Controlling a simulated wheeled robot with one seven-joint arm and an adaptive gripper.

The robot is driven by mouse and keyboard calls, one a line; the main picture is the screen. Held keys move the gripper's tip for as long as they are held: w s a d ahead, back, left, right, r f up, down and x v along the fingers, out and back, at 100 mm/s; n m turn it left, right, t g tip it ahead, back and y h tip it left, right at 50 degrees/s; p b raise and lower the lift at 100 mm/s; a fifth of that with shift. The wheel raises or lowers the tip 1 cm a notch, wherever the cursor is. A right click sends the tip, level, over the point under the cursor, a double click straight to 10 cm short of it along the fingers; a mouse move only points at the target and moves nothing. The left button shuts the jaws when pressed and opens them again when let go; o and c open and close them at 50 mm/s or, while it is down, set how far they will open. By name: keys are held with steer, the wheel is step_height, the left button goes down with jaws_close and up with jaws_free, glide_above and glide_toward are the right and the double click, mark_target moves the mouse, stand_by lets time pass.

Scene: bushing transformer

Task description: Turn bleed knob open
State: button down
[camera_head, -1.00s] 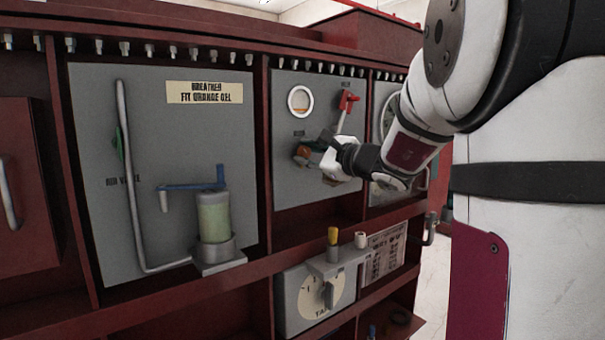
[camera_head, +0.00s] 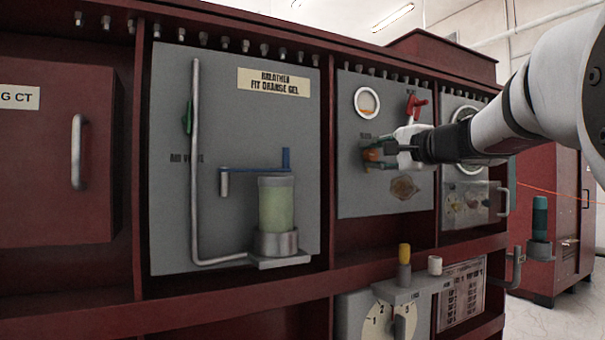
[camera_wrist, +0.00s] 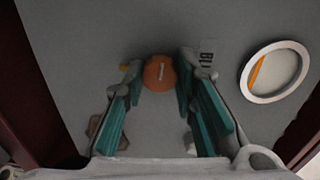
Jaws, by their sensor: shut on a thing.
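The bleed knob is a round orange knob with a pale slot mark, on the grey panel (camera_head: 350,195) under the round gauge. It shows in the wrist view (camera_wrist: 158,76) between the fingertips, and partly behind my fingers in the head view (camera_head: 371,155). My gripper (camera_head: 376,154) reaches in from the right, level with the knob. In the wrist view its teal-padded fingers (camera_wrist: 160,68) stand on either side of the knob, shut on it. The slot mark runs roughly upright in the wrist view.
The white-rimmed gauge (camera_head: 367,102) and a red valve handle (camera_head: 416,107) sit just above my gripper. A breather jar (camera_head: 276,207) with a blue lever stands on the panel to the left. A tap-changer box (camera_head: 385,310) with a yellow-topped post juts out below.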

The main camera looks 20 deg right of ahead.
steer(key=shift+n+b, duration=0.7)
steer(key=shift+b, duration=0.15)
steer(key=c, duration=1.3)
jaws_free()
steer(key=s, duration=1.2)
steer(key=shift+d+r, duration=0.15)
steer(key=shift+d, duration=0.05)
